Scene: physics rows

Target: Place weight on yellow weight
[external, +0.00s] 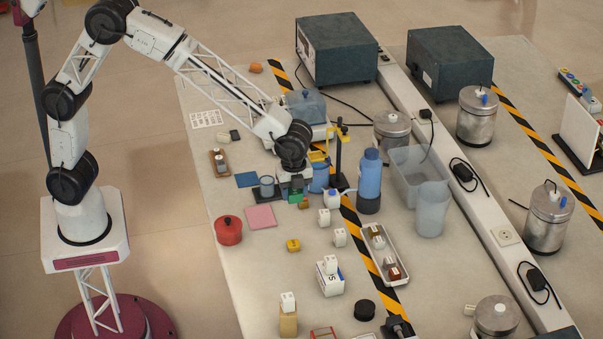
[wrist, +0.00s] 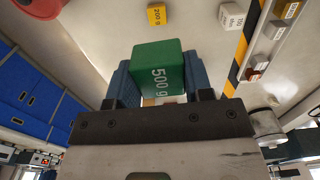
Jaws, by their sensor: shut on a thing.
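My gripper (external: 292,182) is shut on a green weight marked 500 g (wrist: 158,68), held between its blue fingers in the wrist view. The green weight also shows in the external view (external: 297,187), below the gripper near the middle of the table. The yellow weight (external: 293,245) stands apart on the table, nearer the camera than the gripper.
A red pot (external: 228,231) stands left of the yellow weight, with a pink square (external: 260,216) behind it. White blocks (external: 339,237) stand to the right. A blue bottle (external: 370,180) and a tray of small weights (external: 392,270) are farther right.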

